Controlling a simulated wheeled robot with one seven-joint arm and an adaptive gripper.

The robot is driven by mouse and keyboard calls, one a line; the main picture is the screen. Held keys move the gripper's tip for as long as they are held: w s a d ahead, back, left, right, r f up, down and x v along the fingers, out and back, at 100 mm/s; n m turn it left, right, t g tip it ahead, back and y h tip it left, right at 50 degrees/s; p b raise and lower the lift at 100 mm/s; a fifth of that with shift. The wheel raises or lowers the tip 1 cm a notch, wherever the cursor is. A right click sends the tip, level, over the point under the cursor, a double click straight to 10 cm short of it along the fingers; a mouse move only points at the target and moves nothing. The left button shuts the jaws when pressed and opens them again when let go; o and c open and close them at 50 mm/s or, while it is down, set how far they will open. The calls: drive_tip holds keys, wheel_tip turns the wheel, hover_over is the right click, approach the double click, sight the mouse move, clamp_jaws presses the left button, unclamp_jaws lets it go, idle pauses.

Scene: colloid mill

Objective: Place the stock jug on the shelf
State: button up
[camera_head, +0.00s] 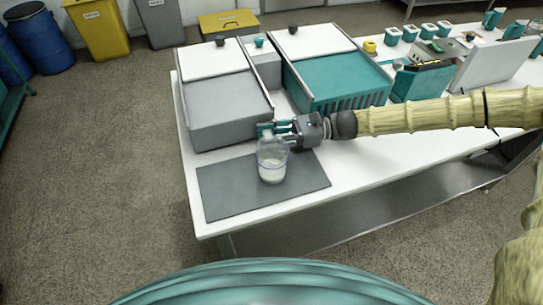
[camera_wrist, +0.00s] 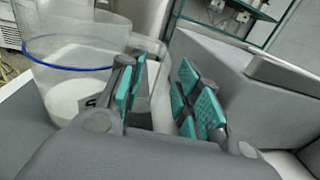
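The stock jug (camera_head: 272,165) is a clear jug with white contents, standing upright on a dark grey mat on the white table. In the wrist view the jug (camera_wrist: 75,75) is at the left, with a blue line around it and its clear handle (camera_wrist: 152,48) towards my fingers. My gripper (camera_head: 272,129) is at the jug's far side, near its top. In the wrist view my gripper (camera_wrist: 160,95) has its teal-padded fingers apart, with the handle just beyond or between them; I cannot tell which. A teal-framed shelf (camera_wrist: 228,20) shows at the top of the wrist view.
A grey box unit (camera_head: 225,105) and a teal unit (camera_head: 335,80) stand behind my gripper. The grey mat (camera_head: 230,195) has free room around the jug. A steel undershelf (camera_head: 350,215) runs below the table. Bins and blue drums stand at the back left.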

clamp_jaws()
drive_tip(key=shift+r, duration=0.1)
